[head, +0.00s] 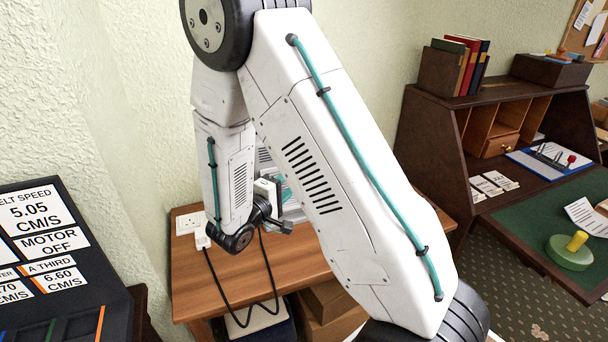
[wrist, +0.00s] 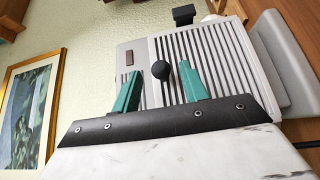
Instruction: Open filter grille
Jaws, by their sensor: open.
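The filter grille (wrist: 218,62) is a pale grey panel with dark parallel slats, filling the middle of the wrist view. A round dark knob (wrist: 161,71) stands out in front of it. My gripper (wrist: 160,65) is open, with one teal finger on each side of the knob. I cannot tell whether either finger touches the knob. The grille looks closed against its grey housing (wrist: 285,60). In the head view my arm hides most of the unit, and only a pale part (head: 293,212) shows above the wooden table (head: 255,262).
A wall socket (head: 190,222) with plugs and black cables is at the table's left. A dark panel with labels (head: 50,245) stands at the lower left. A dark desk (head: 425,145) with books and a green top is on the right. A framed picture (wrist: 30,110) hangs nearby.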

